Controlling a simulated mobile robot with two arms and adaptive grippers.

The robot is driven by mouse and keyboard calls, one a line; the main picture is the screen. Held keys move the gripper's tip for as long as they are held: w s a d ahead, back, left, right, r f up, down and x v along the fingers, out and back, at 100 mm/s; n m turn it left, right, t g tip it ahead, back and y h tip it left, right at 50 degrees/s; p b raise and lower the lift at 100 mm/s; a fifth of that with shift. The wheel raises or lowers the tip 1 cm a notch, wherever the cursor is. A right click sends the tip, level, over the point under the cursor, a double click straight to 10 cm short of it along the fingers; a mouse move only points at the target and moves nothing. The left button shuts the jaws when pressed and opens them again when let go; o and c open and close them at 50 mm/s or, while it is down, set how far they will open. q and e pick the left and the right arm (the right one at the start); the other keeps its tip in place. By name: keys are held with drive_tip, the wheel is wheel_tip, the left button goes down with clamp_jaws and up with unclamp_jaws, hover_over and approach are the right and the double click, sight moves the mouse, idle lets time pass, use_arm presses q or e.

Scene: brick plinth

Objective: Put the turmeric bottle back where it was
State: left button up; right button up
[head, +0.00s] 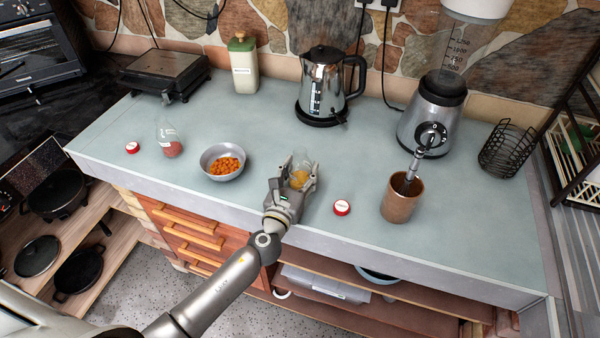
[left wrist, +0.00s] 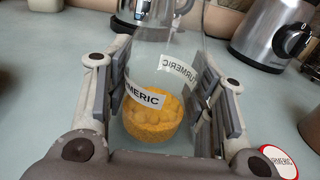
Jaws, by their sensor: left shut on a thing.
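The turmeric bottle (head: 300,178) is clear glass with yellow-orange contents and stands upright, uncapped, near the front edge of the counter (head: 250,120). My left gripper (head: 299,171) is shut around it. In the left wrist view the bottle (left wrist: 152,112), with its TURMERIC label, sits between the two finger pads. I cannot tell whether its base touches the counter. A red-rimmed white lid (head: 341,207) lies just right of the gripper; it also shows in the left wrist view (left wrist: 278,162) with lettering. My right gripper is not in view.
A metal bowl (head: 222,174) of orange pieces stands left of the gripper. Farther left are a clear bottle (head: 169,141) with reddish contents and another red lid (head: 132,147). A copper-coloured cup (head: 402,200) stands right, a kettle (head: 325,85) and blender (head: 431,115) behind. Counter between bowl and kettle is clear.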

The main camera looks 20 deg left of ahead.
use_arm(q)
drive_tip(key=shift+f, duration=0.15)
drive_tip(key=o, duration=1.1)
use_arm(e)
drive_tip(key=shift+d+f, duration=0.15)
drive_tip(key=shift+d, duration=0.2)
